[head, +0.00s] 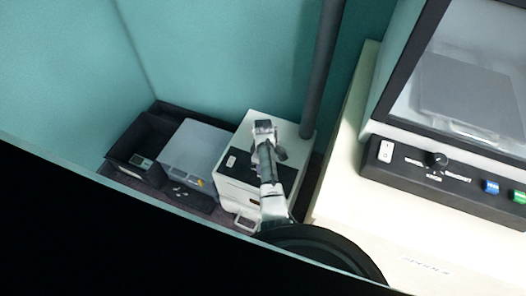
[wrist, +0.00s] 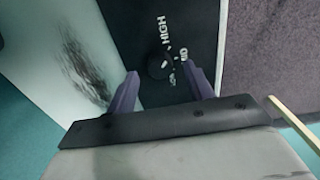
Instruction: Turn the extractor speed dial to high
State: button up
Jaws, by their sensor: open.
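I cannot tell clearly where the dial points. My gripper (wrist: 162,73) is open, its two purple fingers on either side of the dial, and empty. Whether the fingers touch the dial is not clear. The arm hides the dial in the head view.
A grey box (head: 195,150) and a black open bin (head: 140,158) stand left of the extractor. A grey pipe (head: 322,70) rises behind it. To the right, a pale bench (head: 345,190) bears a machine (head: 450,185) with its own black knob and coloured buttons.

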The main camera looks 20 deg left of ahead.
notch_tip(320, 180, up, 12)
jog(key=shift+b, duration=0.4)
jog(key=shift+f, duration=0.1)
